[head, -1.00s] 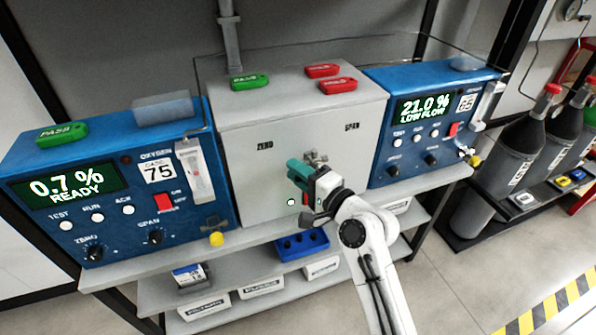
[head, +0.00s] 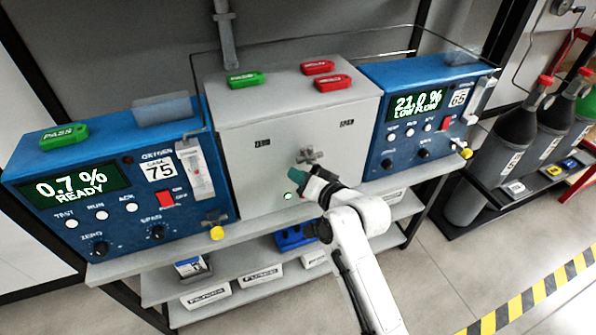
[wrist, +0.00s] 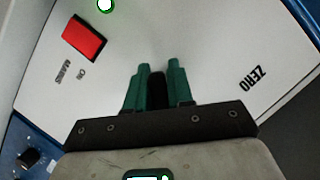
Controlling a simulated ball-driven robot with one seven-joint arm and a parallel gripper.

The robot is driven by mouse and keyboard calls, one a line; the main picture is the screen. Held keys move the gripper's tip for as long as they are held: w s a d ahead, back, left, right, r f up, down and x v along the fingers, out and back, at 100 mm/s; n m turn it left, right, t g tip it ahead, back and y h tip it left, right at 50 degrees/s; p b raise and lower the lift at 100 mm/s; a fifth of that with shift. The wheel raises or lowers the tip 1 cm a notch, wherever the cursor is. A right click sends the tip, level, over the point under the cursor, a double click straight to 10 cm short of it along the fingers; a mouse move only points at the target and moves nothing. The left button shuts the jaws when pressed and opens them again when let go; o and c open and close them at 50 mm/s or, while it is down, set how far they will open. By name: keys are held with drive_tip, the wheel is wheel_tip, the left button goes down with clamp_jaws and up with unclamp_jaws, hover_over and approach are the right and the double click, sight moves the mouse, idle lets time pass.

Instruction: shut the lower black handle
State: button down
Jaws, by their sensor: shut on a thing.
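My gripper (head: 314,184) is at the front of the grey cabinet (head: 250,190), just below a grey cross-shaped fitting (head: 309,156). In the wrist view its two green fingers (wrist: 158,68) are closed on a black handle (wrist: 157,88), which lies between them. The handle stands in front of the pale panel. In the head view the handle is hidden by the fingers and wrist. Its angle is hard to tell.
A blue analyser (head: 120,200) stands left and another (head: 405,145) right of the cabinet. A red switch (wrist: 85,38) and a lit green lamp (wrist: 105,4) are on the panel. Green and red tags (head: 334,83) lie on top. A shelf with boxes (head: 205,292) is below.

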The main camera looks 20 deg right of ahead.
drive_tip(key=shift+d+f+n+g+h+p, duration=0.2)
drive_tip(key=shift+d+n+h, duration=0.4)
drive_tip(key=shift+n, duration=0.25)
drive_tip(key=shift+d+f+n+g+h+p, duration=0.1)
drive_tip(key=shift+d+f+n+h, duration=0.25)
drive_tip(key=shift+n+h, duration=0.45)
drive_tip(key=shift+d+f+n+g+h+p, duration=0.1)
drive_tip(key=shift+d+n+h, duration=0.45)
drive_tip(key=shift+n, duration=0.4)
drive_tip(key=c, duration=1.1)
unclamp_jaws()
drive_tip(key=shift+s+r, duration=0.1)
drive_tip(key=v, duration=1)
drive_tip(key=shift+s, duration=0.35)
